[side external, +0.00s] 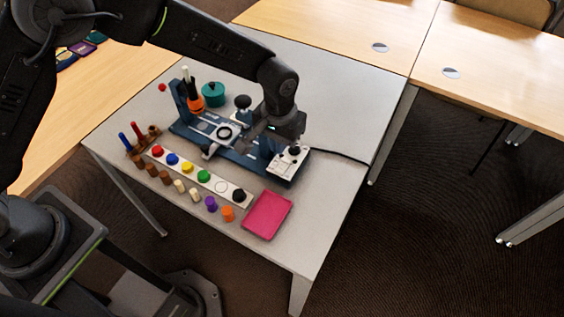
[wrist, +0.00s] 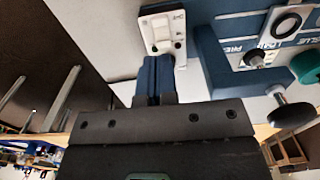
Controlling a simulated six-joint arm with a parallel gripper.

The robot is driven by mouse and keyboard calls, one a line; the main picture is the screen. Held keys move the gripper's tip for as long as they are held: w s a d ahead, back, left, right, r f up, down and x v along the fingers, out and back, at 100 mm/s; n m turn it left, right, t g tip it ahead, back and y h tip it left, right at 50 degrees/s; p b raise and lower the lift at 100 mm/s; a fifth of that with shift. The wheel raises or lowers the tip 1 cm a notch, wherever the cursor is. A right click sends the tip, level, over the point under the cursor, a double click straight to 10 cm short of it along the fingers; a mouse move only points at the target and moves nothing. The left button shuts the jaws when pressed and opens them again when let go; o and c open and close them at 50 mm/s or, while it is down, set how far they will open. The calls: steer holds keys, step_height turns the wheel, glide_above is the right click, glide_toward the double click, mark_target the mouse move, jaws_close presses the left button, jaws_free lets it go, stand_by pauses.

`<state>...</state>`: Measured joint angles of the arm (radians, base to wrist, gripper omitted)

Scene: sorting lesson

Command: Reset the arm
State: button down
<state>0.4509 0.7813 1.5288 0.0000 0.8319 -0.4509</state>
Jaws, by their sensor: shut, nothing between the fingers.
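My gripper (wrist: 155,66) is shut, with its two blue fingers side by side and nothing between them. In the side external view my gripper (side external: 268,142) hangs above the right part of a blue workstation (side external: 178,127), partly hidden by my wrist. A white control panel (side external: 288,162) with a black knob stands close to it. In the wrist view the white panel (wrist: 161,33) lies just beyond the fingertips. I cannot tell the exact gap to the fixture.
A white strip (side external: 213,188) with coloured discs lies in front of the workstation, with several coloured pegs beside it. A pink tray (side external: 267,214) sits at the front right. A teal container (side external: 213,94) stands behind. The grey table (side external: 330,110) is clear at the back right.

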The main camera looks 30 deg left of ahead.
steer(key=s+a+r+t, duration=0.1)
steer(key=s+a+r, duration=0.2)
steer(key=a+r, duration=0.45)
steer(key=s+a+r+t, duration=0.1)
steer(key=s+a+r, duration=0.25)
steer(key=r, duration=0.65)
steer(key=s+a+r+t, duration=0.1)
steer(key=s+a+r, duration=0.1)
steer(key=s+a, duration=0.3)
steer(key=s+a+r+t, duration=0.2)
steer(key=s+a, duration=0.3)
steer(key=s, duration=0.6)
steer(key=shift+a+r+t, duration=0.2)
steer(key=shift+r+t, duration=0.1)
steer(key=shift+r, duration=0.5)
